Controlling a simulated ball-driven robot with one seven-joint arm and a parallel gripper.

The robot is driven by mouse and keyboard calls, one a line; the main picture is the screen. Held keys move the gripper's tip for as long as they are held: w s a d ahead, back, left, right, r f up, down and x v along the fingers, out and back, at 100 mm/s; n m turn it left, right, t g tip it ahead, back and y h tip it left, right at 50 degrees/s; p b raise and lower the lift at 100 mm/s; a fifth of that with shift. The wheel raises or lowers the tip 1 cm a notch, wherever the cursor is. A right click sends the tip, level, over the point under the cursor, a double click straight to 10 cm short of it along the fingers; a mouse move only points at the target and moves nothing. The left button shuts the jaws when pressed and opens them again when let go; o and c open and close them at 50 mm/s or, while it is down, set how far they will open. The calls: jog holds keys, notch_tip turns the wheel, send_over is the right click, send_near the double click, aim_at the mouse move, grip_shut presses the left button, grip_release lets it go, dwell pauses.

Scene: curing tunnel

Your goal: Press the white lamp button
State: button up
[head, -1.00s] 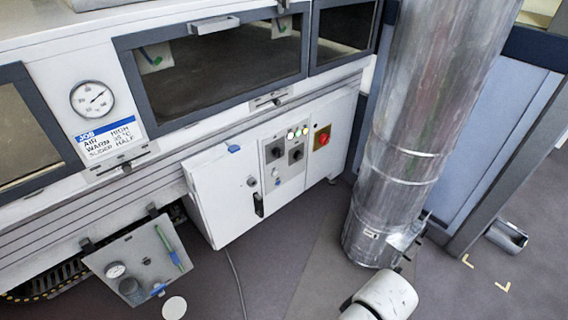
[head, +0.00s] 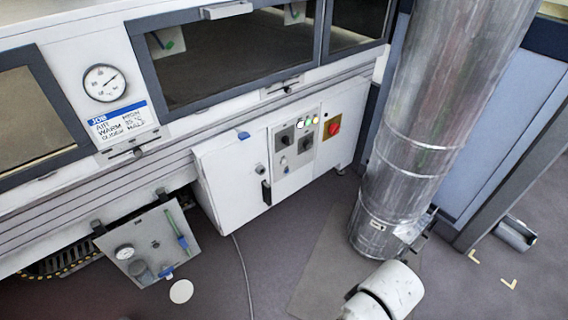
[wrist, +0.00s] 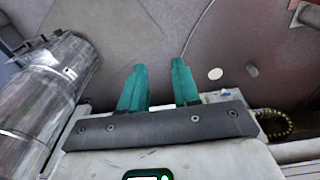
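The control panel (head: 294,148) is on the front of the white machine, in the middle of the head view. A short row of small lit lamps runs along its top. The leftmost looks like the white lamp button (head: 299,126), with green and yellowish ones beside it; they are very small. My gripper (wrist: 158,78) shows only in the wrist view, its two teal fingers apart with nothing between them. They are seen against the grey floor, and no button shows in that view.
A red knob on a yellow plate (head: 333,126) and dark rotary switches (head: 306,144) are close to the lamps. A white door (head: 231,186) is left of the panel. A thick metal duct (head: 405,150) stands to the right. Clear floor (head: 275,245) lies in front.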

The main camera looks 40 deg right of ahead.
grip_shut()
dwell(1.4)
